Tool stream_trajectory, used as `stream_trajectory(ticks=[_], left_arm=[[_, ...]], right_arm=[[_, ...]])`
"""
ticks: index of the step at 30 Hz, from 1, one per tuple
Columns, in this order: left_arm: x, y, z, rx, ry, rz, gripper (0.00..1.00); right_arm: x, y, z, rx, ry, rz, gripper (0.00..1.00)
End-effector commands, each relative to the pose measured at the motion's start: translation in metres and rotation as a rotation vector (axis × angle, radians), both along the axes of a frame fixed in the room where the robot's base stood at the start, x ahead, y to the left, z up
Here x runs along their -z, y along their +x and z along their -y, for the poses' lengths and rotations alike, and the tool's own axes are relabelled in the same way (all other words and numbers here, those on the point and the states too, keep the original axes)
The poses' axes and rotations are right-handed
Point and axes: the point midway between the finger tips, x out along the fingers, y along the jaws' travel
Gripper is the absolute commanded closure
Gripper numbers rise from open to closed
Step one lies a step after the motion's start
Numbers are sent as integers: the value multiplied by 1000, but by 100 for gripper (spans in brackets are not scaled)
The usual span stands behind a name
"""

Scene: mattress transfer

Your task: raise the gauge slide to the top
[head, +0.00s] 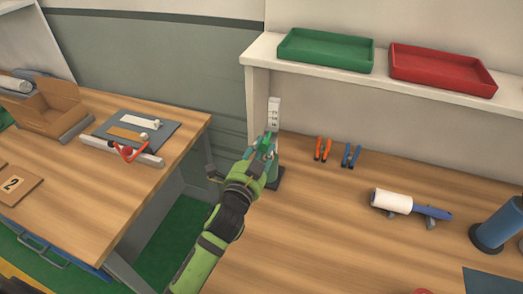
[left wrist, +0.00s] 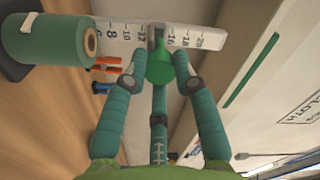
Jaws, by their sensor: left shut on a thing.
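The gauge (head: 274,108) is a white upright scale at the left end of the right-hand bench, below the shelf. In the left wrist view, its scale (left wrist: 117,35) lies sideways, with numbers up to 20. The green slide knob (left wrist: 160,68) sits on the scale between the 12 and the 16. My left gripper (head: 264,146) is shut on the knob, with a finger on either side in the left wrist view (left wrist: 160,72). The gauge's lower part is partly hidden by my gripper in the head view. My right gripper is not in view.
A shelf (head: 255,49) with a green tray (head: 325,50) and a red tray (head: 442,69) overhangs the bench. A green cylinder (left wrist: 50,40) stands beside the gauge.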

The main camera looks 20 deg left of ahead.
Motion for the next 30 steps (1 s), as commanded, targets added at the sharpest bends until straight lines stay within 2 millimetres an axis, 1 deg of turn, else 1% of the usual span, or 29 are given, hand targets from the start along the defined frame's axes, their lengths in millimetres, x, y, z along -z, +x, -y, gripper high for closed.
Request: stream_trajectory(ticks=[1, 6, 9, 12, 20, 21, 22, 23, 30], left_arm=[[-21, 0, -1, -2, 1, 3, 100], [-53, 0, -1, -1, 1, 4, 100], [-64, 0, -1, -1, 1, 4, 100], [-67, 0, -1, -1, 1, 4, 100], [-67, 1, -1, -1, 1, 12, 100], [-68, 1, -1, -1, 1, 13, 64], [-68, 1, -1, 0, 1, 13, 52], [-68, 1, -1, 0, 1, 13, 48], [-65, 0, 0, 0, 1, 6, 48]], right_arm=[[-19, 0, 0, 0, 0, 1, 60], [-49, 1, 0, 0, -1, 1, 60], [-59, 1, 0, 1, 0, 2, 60], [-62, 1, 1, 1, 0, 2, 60], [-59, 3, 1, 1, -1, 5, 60], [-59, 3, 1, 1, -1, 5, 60], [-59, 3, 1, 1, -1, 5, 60], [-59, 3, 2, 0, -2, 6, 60], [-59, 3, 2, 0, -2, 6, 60]])
